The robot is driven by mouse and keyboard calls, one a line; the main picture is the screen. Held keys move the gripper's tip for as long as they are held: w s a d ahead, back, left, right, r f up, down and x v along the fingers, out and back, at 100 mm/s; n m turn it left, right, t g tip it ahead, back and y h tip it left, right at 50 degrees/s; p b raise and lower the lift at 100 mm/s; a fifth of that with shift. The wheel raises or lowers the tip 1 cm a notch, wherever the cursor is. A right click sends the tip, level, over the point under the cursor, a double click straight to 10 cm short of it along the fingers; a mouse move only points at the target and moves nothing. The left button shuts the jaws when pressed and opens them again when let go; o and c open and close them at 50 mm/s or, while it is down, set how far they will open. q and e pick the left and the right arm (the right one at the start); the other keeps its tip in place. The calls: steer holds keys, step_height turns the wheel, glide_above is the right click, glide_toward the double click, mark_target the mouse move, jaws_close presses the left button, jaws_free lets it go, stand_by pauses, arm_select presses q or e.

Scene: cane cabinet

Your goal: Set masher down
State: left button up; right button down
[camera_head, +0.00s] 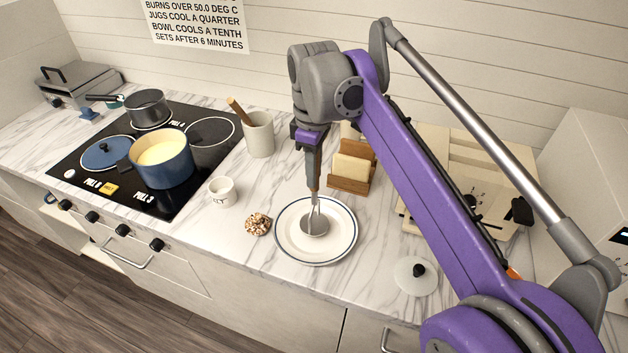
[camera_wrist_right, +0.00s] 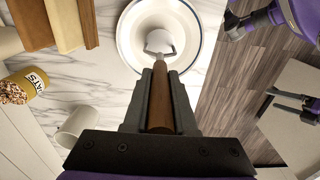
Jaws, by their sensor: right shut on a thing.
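The masher has a brown wooden handle and a metal head (camera_head: 314,226). It hangs head down, near upright, over the white plate (camera_head: 343,247) with a dark rim line. My right gripper (camera_head: 313,183) is shut on the handle. In the right wrist view the handle (camera_wrist_right: 160,100) runs between the fingers, and the head (camera_wrist_right: 160,42) is in front of the plate (camera_wrist_right: 198,45). I cannot tell whether the head touches the plate.
A crock (camera_head: 259,135) and a blue pot (camera_head: 163,175) on the hob are farther left.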

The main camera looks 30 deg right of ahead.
steer(key=shift+f, duration=1.15)
steer(key=c, duration=0.7)
jaws_free()
step_height(320, 180, up, 12)
steer(key=shift+r+p, duration=0.1)
steer(key=shift+p, duration=0.75)
